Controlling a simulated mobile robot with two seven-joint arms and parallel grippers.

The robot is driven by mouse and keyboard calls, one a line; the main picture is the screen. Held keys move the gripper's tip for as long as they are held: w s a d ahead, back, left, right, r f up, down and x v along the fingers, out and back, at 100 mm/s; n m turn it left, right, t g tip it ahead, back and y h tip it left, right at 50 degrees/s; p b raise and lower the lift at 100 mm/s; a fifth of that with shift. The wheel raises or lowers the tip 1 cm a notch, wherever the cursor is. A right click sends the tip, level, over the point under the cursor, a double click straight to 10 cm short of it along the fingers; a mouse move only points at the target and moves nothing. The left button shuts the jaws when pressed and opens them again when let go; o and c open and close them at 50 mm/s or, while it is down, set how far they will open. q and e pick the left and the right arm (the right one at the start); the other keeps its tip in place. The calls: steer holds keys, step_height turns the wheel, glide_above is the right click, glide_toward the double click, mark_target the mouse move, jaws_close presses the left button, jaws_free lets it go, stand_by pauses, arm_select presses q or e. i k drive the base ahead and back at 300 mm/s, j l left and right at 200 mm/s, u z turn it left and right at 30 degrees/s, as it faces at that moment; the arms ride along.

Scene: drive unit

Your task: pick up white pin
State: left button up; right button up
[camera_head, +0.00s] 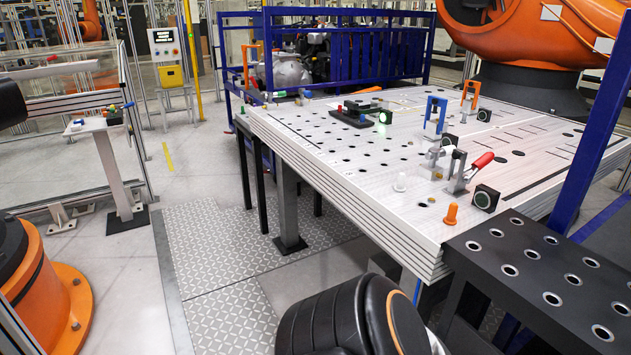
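A small white pin (400,183) stands on the pale perforated table (330,141), left of the clamp with the red handle. It looks upright, and nothing covers it. Neither of my grippers shows in the head view, so I cannot see whether they are open or shut.
An orange pin (450,214) stands near the table's front edge. A red-handled clamp (462,175), a black block (485,198) and a black fixture (356,114) stand on the table. A black perforated table (480,285) adjoins at front right. A blue post (597,125) rises at right. Patterned floor (225,260) is clear at left.

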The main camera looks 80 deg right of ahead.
mark_target(400, 187)
steer(key=z, duration=3.25)
steer(key=j+z, duration=0.1)
steer(key=z, duration=0.25)
steer(key=i+j+z, duration=0.1)
steer(key=z, duration=0.3)
steer(key=j+z, duration=0.2)
steer(key=z, duration=0.15)
steer(key=j+z, duration=0.3)
steer(key=j, duration=0.15)
steer(key=j+z, duration=0.3)
steer(key=k+j+z, duration=0.1)
steer(key=j, duration=0.4)
steer(key=k+j+z, duration=0.1)
steer(key=j, duration=0.4)
